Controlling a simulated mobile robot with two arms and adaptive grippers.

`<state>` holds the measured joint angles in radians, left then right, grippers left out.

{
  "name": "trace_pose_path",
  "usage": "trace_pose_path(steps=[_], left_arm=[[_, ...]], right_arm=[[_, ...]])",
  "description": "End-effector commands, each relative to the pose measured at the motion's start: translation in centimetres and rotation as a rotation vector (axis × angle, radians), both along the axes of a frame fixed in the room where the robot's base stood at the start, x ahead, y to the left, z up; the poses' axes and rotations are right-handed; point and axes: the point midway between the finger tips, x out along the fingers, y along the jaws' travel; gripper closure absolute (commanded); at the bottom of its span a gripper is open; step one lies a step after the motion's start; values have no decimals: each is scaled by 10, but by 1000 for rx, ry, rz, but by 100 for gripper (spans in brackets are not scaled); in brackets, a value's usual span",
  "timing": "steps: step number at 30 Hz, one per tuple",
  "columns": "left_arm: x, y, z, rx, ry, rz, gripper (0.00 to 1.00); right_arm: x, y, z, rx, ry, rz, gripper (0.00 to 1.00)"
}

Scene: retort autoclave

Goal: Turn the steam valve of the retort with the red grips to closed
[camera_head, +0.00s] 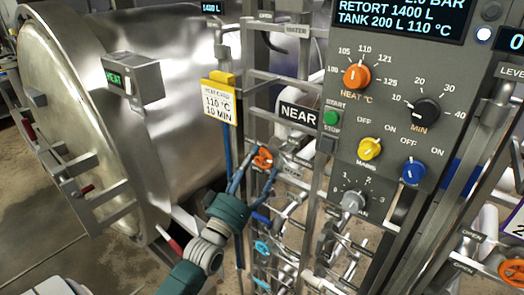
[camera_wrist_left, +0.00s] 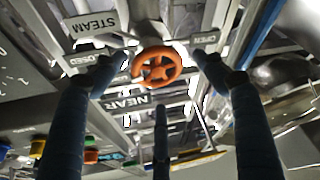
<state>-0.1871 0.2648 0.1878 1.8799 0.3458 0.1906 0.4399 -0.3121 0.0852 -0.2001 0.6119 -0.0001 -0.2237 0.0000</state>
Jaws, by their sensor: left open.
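An orange steam valve wheel (camera_head: 263,158) sits on the pipe rack beside the NEAR sign; it also shows in the left wrist view (camera_wrist_left: 156,65), under an upside-down STEAM label (camera_wrist_left: 91,24). CLOSED and OPEN labels flank it there. My left gripper (camera_head: 256,177) is open just in front of the wheel. In the left wrist view its fingers (camera_wrist_left: 160,80) spread left, right and below the wheel, with no clear contact. The near retort (camera_head: 90,110) has red grips (camera_head: 86,190) at its door rim. My right gripper is not in view.
A control panel (camera_head: 385,105) with knobs stands to the right of the wheel. A yellow-topped tag (camera_head: 219,100) hangs to its left. Blue valve wheels (camera_head: 262,247) sit below, among pipes and rails. Another orange wheel (camera_head: 512,270) is at the lower right.

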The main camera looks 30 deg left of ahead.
Motion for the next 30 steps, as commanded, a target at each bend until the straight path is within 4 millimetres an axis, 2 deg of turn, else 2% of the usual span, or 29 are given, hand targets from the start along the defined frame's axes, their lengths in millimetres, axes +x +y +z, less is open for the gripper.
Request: trace_pose_path(steps=[1, 6, 10, 17, 19, 24, 30], left_arm=[[9, 1, 7, 1, -1, 0, 28], [27, 3, 11, 1, 0, 0, 28], [32, 3, 12, 2, 1, -1, 28], [33, 3, 12, 3, 1, 0, 28], [33, 3, 12, 3, 1, 0, 36], [33, 4, 12, 3, -1, 1, 70], [32, 5, 14, 4, -5, 3, 72]], right_arm=[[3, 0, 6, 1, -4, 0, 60], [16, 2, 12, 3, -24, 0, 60], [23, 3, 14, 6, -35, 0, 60], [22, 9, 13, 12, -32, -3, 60], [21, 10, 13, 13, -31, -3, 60], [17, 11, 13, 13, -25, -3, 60], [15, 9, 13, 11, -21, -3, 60]])
